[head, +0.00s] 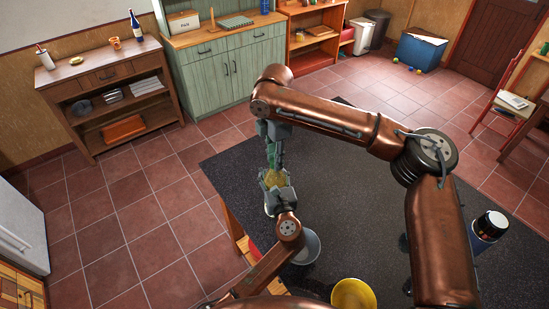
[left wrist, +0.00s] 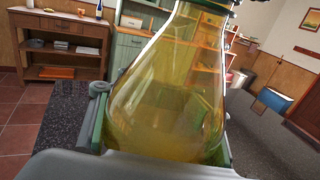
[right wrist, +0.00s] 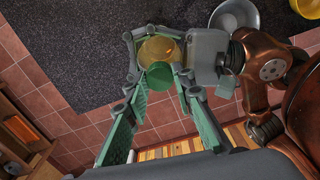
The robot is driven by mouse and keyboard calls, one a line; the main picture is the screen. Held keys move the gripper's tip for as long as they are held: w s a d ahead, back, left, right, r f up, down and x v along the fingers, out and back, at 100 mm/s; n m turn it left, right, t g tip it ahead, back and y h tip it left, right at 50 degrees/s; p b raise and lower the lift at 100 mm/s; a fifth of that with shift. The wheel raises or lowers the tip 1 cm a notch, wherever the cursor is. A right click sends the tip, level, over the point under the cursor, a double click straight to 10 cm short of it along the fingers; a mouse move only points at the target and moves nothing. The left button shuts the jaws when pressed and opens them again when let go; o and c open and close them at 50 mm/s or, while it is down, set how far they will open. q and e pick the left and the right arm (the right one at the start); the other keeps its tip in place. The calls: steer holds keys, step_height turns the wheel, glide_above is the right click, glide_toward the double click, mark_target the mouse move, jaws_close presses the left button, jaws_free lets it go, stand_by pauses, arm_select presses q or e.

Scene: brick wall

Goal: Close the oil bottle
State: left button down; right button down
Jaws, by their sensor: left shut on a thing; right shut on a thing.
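The oil bottle (head: 274,179) is clear glass with yellow oil, wide at the bottom and narrowing upward. My left gripper (head: 277,187) is shut around its body; the bottle fills the middle of the left wrist view (left wrist: 165,105), a little tilted there. My right gripper (head: 273,160) points down from above, at the bottle's top. In the right wrist view its fingers are closed on a round green cap (right wrist: 158,75), with the amber bottle (right wrist: 158,47) behind it. Whether the cap touches the bottle's mouth is hidden.
Below the arms is a dark speckled surface (head: 350,190) with a grey bowl (head: 309,245), a yellow bowl (head: 353,294) and a dark container with a white top (head: 489,228). A brown shelf (head: 118,78) and green cabinet (head: 228,75) stand far back on tiled floor.

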steer(key=m, duration=0.6)
steer(key=shift+s+f, duration=0.1)
steer(key=m, duration=0.6)
steer(key=shift+a, duration=0.1)
steer(key=m, duration=0.5)
steer(key=shift+m, duration=0.4)
steer(key=m, duration=0.5)
steer(key=c, duration=1.6)
jaws_free()
step_height(320, 180, up, 12)
